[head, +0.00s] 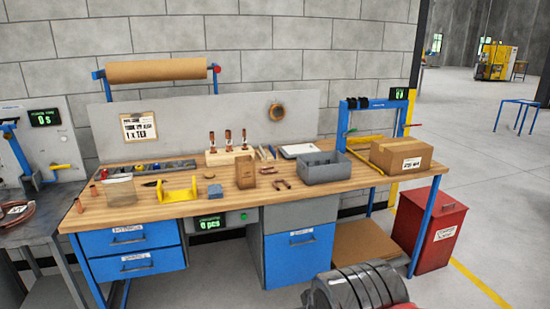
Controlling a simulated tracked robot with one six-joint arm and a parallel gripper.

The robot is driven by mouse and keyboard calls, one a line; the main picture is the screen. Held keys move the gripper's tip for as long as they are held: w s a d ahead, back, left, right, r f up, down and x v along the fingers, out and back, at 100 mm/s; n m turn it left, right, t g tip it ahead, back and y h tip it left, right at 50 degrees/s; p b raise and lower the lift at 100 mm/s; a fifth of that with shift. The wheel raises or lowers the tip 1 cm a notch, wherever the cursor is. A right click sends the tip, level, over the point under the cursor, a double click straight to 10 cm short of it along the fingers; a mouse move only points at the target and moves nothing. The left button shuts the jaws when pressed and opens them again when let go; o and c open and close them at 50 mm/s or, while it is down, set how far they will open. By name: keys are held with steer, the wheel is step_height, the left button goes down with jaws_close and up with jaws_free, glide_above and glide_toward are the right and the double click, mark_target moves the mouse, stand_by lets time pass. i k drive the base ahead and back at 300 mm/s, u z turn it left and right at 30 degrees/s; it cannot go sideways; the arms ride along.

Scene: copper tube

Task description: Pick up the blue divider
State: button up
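A small flat grey-blue piece (215,191) lies on the wooden workbench (120,207), near its front edge and left of the middle. It is the only small blue loose item I make out on the bench top; I cannot tell for sure that it is the blue divider. It lies between a yellow holder and a brown paper bag, apart from both. A dark ribbed part of my own arm shows at the bottom right, well in front of the bench. My gripper's fingers cannot be made out in this view.
The yellow holder (180,192) is left of the piece, the brown bag (245,173) right and behind. A grey divided bin (325,170) and a cardboard box (401,157) stand further right. A red cabinet (433,238) stands by the bench's right end.

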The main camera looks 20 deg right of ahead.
mark_target(273, 152)
steer(key=k, duration=0.35)
steer(key=z, duration=0.25)
steer(key=i, duration=0.45)
steer(key=z, duration=0.5)
steer(key=i, duration=1.55)
steer(key=u, duration=0.7)
steer(key=i, duration=0.6)
steer(key=u, duration=0.55)
steer(key=i, duration=0.65)
